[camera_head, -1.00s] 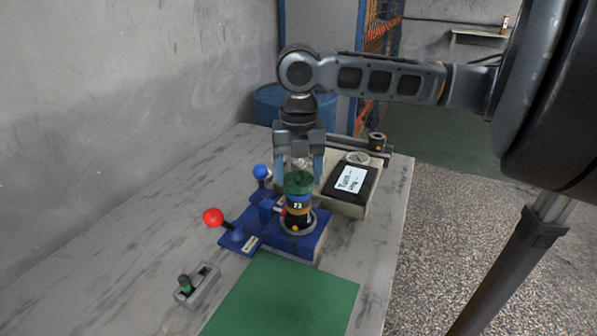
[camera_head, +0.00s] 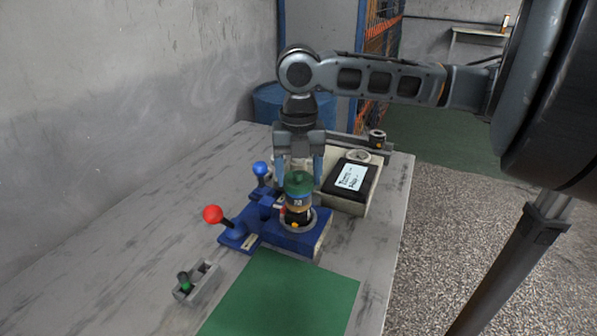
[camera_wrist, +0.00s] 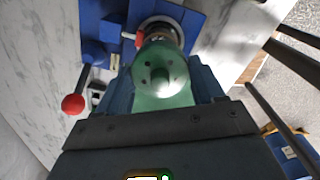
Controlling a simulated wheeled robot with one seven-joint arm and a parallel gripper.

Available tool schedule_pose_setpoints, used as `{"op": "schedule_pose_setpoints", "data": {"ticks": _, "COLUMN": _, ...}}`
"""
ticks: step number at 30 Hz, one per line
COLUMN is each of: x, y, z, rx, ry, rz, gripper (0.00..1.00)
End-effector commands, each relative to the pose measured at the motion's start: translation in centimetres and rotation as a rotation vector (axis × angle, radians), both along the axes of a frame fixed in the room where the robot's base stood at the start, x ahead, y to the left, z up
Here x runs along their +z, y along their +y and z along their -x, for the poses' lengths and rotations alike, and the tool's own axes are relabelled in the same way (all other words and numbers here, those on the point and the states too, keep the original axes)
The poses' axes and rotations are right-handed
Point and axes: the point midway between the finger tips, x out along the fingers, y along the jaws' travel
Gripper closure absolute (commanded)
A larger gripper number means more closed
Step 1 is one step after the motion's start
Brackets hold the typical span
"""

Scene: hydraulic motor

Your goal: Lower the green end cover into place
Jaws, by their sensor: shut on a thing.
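The green end cover (camera_head: 299,182) sits at the top of a short motor stack (camera_head: 297,207) with blue, tan and dark bands. In the head view I cannot tell whether it is fully seated on the part below. In the wrist view the green cover (camera_wrist: 160,76) shows its round face with small holes and a central boss. My gripper (camera_head: 299,176) points down over the stack and is shut on the cover, with one finger on each side. The stack stands upright in a pale ring on a blue fixture (camera_head: 290,240).
Red-knobbed (camera_head: 212,214) and blue-knobbed (camera_head: 260,168) levers stand on the fixture's left. A box with a dark-framed display (camera_head: 349,178) is behind right. A green mat (camera_head: 283,297) lies in front. A small grey holder with a green-topped piece (camera_head: 196,282) is at front left.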

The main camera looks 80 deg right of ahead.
Motion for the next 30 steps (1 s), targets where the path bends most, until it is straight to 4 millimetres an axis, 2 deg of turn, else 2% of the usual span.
{"op": "schedule_pose_setpoints", "data": {"ticks": 1, "x": 0.03, "y": -0.01, "z": -0.01, "rx": 0.000, "ry": 0.000, "rz": 0.000, "gripper": 0.75}}
{"op": "schedule_pose_setpoints", "data": {"ticks": 2, "x": 0.03, "y": -0.01, "z": -0.01, "rx": 0.000, "ry": 0.000, "rz": 0.000, "gripper": 0.32}}
{"op": "schedule_pose_setpoints", "data": {"ticks": 11, "x": 0.02, "y": 0.00, "z": -0.01, "rx": 0.000, "ry": 0.000, "rz": 0.000, "gripper": 0.03}}
{"op": "schedule_pose_setpoints", "data": {"ticks": 24, "x": 0.03, "y": 0.01, "z": -0.01, "rx": 0.000, "ry": 0.000, "rz": 0.000, "gripper": 0.00}}
{"op": "schedule_pose_setpoints", "data": {"ticks": 30, "x": 0.79, "y": 0.01, "z": -0.01, "rx": 0.000, "ry": 0.000, "rz": 0.000, "gripper": 0.00}}
